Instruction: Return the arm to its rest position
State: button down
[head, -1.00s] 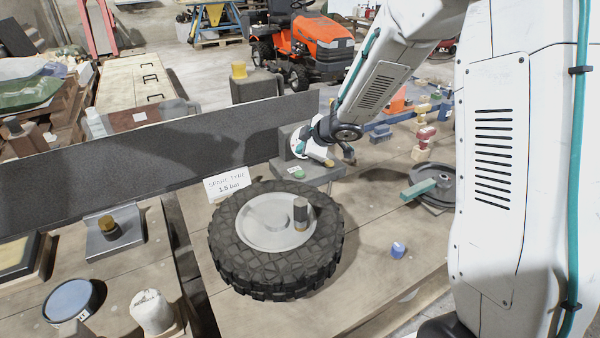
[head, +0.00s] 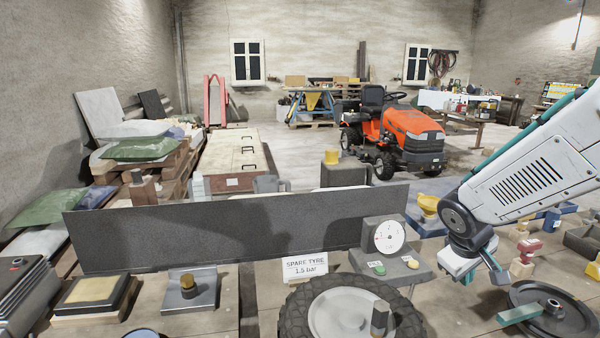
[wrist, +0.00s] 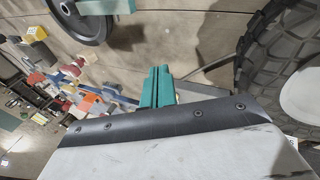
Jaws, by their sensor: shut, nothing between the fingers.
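My gripper (head: 494,268) hangs at the right of the head view, to the right of the gauge box and left of the black wheel. In the wrist view its teal fingers (wrist: 158,86) are together with nothing between them. My white arm comes in from the right edge and bends down at a dark joint above the gripper. The gripper is empty and apart from the spare tyre (head: 295,318), which is cut off by the bottom edge of the head view.
A gauge box (head: 383,232) with a dial stands behind the tyre, beside a sign reading "SPARE TYRE 1.5 bar" (head: 305,268). A long dark panel (head: 220,232) runs behind. A black wheel (head: 568,318) lies at right. An orange mower (head: 405,130) stands on the floor.

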jog(key=s+a+r+m+y, duration=0.1)
jog(key=s+a+r, duration=0.2)
jog(key=s, duration=0.5)
jog(key=s+a+r+m+g+y, duration=0.1)
jog(key=s+r, duration=0.3)
jog(key=s, duration=0.4)
jog(key=s+a+r+m+y, duration=0.2)
jog(key=s+a+r, duration=0.1)
jog(key=s, duration=0.5)
jog(key=shift+a+r+g, duration=0.2)
jog(key=shift+a+g, duration=0.1)
jog(key=shift+a, duration=0.5)
jog(key=shift+f, duration=0.1)
jog(key=w+d+f+m+t+h, duration=0.1)
jog(key=w+d+f, duration=0.2)
jog(key=w, duration=0.7)
jog(key=w+d+f+m+t+h, duration=0.1)
jog(key=w+d+f+h, duration=0.15)
jog(key=w, duration=0.65)
jog(key=w+d+f+t+h, duration=0.1)
jog(key=w+d+f, duration=0.25)
jog(key=w, duration=0.65)
jog(key=w+a+f+m+t+y, duration=0.2)
jog(key=w+a+y, duration=0.5)
jog(key=w+a, duration=0.5)
jog(key=shift+w+m+t, duration=0.45)
jog(key=shift+m+t, duration=0.45)
jog(key=shift+t, duration=0.3)
